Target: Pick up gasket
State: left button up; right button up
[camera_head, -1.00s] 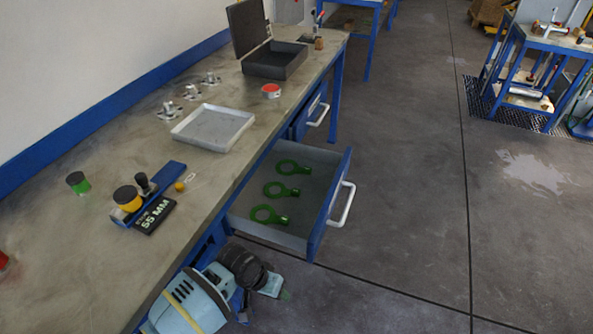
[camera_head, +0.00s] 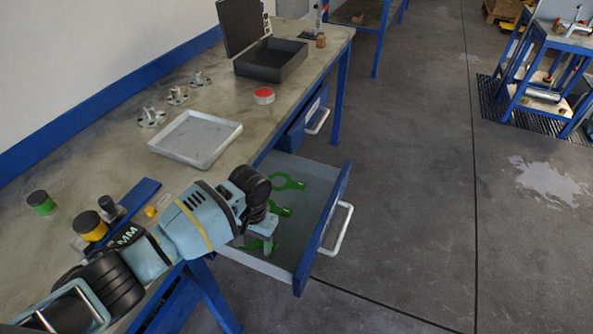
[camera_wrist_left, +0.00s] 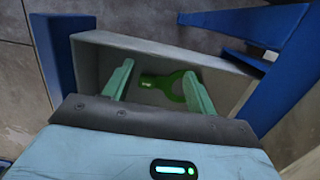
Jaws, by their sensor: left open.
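Green ring-shaped gaskets with tabs lie on the floor of the open drawer (camera_head: 328,172). The far gasket (camera_head: 289,181) shows well, and the middle gasket (camera_head: 281,209) is partly covered by my left arm. The nearest gasket is mostly hidden behind my left gripper (camera_head: 265,244), which hangs over the near part of the drawer. In the left wrist view, one green gasket (camera_wrist_left: 174,84) shows between and beyond the two open fingers of my left gripper (camera_wrist_left: 158,85). It lies apart below them, its ring toward the right finger. My right gripper is not in view.
The drawer front with its white handle (camera_head: 335,229) stands out from the blue bench. On the worktop are a grey tray (camera_head: 196,138), an open black case (camera_head: 271,61), a red-topped tin (camera_head: 264,95) and flanged metal parts (camera_head: 151,117).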

aim_at(299, 185)
jog(key=i+l, duration=0.25)
jog(key=i, duration=0.25)
jog(key=i+l, duration=0.3)
jog(key=i, duration=0.2)
